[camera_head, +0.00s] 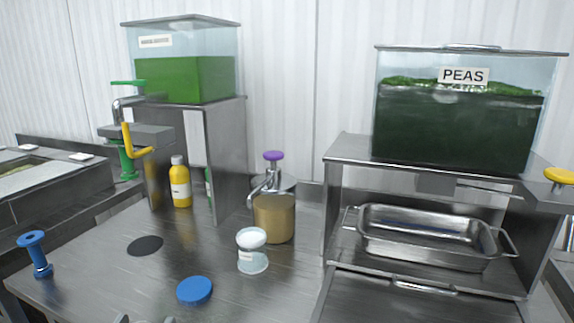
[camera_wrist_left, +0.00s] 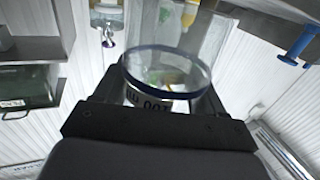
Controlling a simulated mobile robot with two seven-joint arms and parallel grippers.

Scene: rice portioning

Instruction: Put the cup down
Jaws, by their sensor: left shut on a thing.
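A clear cup (camera_wrist_left: 165,72) with a dark blue rim and dark print on its side shows in the left wrist view. My left gripper (camera_wrist_left: 160,108) is shut on it, with dark jaws on both sides of the cup. In the head view only small grey tips of my left gripper (camera_head: 146,319) show at the bottom edge; the held cup cannot be made out there. I cannot tell whether the cup touches a surface. My right gripper is not in view.
A white-topped clear container (camera_head: 252,252), a tan pump container (camera_head: 274,218), a blue disc (camera_head: 194,290), a black disc (camera_head: 145,245) and a yellow bottle (camera_head: 180,182) stand on the steel table (camera_head: 120,290). A metal tray (camera_head: 425,253) sits under the PEAS bin (camera_head: 455,130). Table front-left is partly clear.

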